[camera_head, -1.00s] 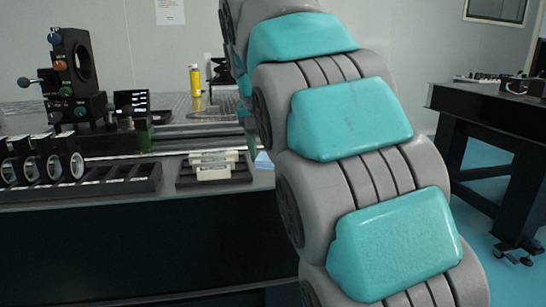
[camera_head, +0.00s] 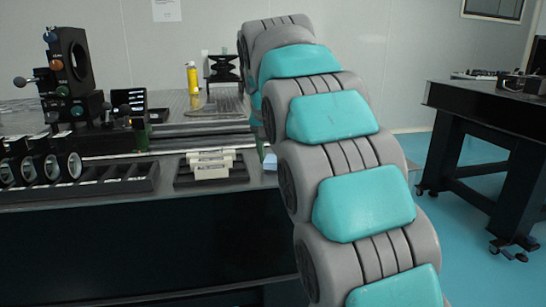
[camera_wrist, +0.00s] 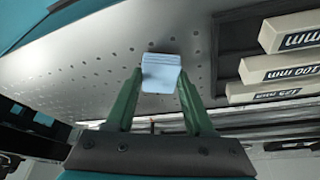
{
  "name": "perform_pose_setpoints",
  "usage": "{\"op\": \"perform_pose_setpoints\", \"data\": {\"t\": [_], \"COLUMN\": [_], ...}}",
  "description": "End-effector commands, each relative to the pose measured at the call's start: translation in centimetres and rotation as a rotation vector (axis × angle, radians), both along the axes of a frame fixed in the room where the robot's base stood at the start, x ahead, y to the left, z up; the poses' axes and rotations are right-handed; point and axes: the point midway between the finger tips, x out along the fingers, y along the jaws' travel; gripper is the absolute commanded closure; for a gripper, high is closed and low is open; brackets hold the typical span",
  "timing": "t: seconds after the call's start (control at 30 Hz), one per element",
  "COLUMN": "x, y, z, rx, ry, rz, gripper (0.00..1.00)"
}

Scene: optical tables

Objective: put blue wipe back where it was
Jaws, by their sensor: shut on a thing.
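The blue wipe (camera_wrist: 162,74) is a small, light blue, folded piece in the wrist view. My gripper (camera_wrist: 161,84) has green fingers, shut on the wipe at their tips. The wipe is over the perforated metal table top (camera_wrist: 105,55); whether it touches the table cannot be told. In the head view a light blue patch (camera_head: 270,162), likely the wipe, shows at the table's front edge, just left of my arm.
A black tray (camera_head: 183,179) with several white labelled boxes (camera_head: 210,164) stands beside the wipe. A rack of round optics (camera_head: 110,186) is farther left. A yellow bottle (camera_head: 193,78) and an optical mount (camera_head: 75,60) stand behind. Another table (camera_head: 470,100) is at right.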

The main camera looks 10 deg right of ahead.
Motion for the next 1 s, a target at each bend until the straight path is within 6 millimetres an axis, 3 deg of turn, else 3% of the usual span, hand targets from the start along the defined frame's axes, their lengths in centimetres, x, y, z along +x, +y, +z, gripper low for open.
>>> {"op": "perform_pose_setpoints", "data": {"t": [0.43, 0.47, 0.5, 0.7, 1.0], "x": [0.01, 0.01, 0.02, 0.01, 0.02], "y": [0.01, 0.02, 0.01, 0.02, 0.01], "z": [-0.77, -0.72, -0.68, -0.66, -0.42], "rx": [0.0, 0.0, 0.0, 0.0, 0.0], "ry": [-0.002, -0.002, -0.002, -0.002, -0.002], "rz": [0.0, 0.0, 0.0, 0.0, 0.0], "gripper": [0.91, 0.45, 0.4, 0.18, 0.17]}}
